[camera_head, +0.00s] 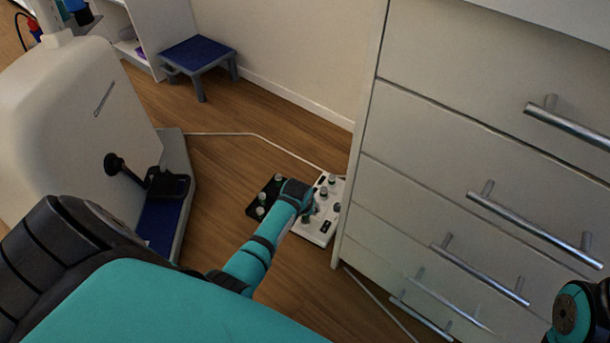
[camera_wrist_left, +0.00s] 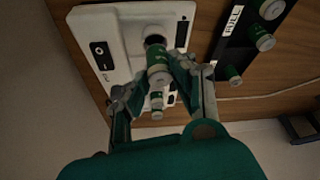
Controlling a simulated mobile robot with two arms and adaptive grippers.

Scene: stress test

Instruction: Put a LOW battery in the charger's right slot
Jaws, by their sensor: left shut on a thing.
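The white charger (camera_head: 314,229) lies on the floor beside the drawer cabinet, with several upright batteries on it. In the left wrist view the charger (camera_wrist_left: 128,20) shows two dark display panels and a dark round opening (camera_wrist_left: 155,40). My left gripper (camera_wrist_left: 155,80) is shut on a green battery (camera_wrist_left: 158,62). One end of that battery is close to the opening; I cannot tell whether it is inside. Other green batteries (camera_wrist_left: 157,101) show behind it. In the head view my left gripper (camera_head: 308,207) is over the charger and partly hides it.
A black tray (camera_head: 256,209) with several batteries lies left of the charger; its FULL label (camera_wrist_left: 233,20) shows in the left wrist view. The drawer cabinet (camera_head: 440,190) stands close on the right. A white cable (camera_head: 255,136) runs along the floor. A blue-topped stool (camera_head: 198,52) stands behind.

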